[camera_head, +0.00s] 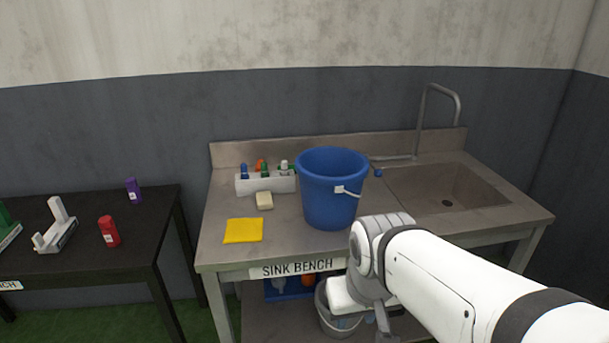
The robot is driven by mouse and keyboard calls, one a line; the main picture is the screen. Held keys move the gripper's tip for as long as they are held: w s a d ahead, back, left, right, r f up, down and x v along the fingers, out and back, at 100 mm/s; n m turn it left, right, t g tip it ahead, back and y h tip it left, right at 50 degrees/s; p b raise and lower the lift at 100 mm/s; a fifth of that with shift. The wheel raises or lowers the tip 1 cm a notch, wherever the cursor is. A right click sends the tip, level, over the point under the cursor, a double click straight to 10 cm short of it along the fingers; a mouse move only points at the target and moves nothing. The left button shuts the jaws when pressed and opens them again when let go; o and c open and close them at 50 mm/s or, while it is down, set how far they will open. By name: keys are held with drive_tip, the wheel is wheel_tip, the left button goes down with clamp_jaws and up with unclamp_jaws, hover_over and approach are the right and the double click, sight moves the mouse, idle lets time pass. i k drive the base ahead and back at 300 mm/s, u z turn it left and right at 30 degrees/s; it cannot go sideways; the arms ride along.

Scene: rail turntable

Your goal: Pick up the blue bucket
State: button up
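The blue bucket (328,200) stands upright on the sink bench (222,205), left of the sink basin. Its rim is open at the top, and a pale handle grip shows on its right front side. My arm reaches in from the lower right and bends down in front of the bench, just below and right of the bucket. My gripper (383,322) seems to be at the arm's lower end, below the bench top and apart from the bucket. Its fingers are not clear enough to tell open from shut.
A white caddy with bottles (267,183), a cream sponge (264,200) and a yellow cloth (243,230) lie left of the bucket. A sink basin (445,190) with a tall tap (421,115) is at right. A grey bucket (338,322) sits underneath. A black table (85,245) stands left.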

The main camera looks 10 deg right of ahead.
sight(331, 178)
drive_tip(key=k, duration=0.5)
drive_tip(key=z, duration=0.15)
drive_tip(key=i, duration=1.4)
drive_tip(key=u, duration=0.7)
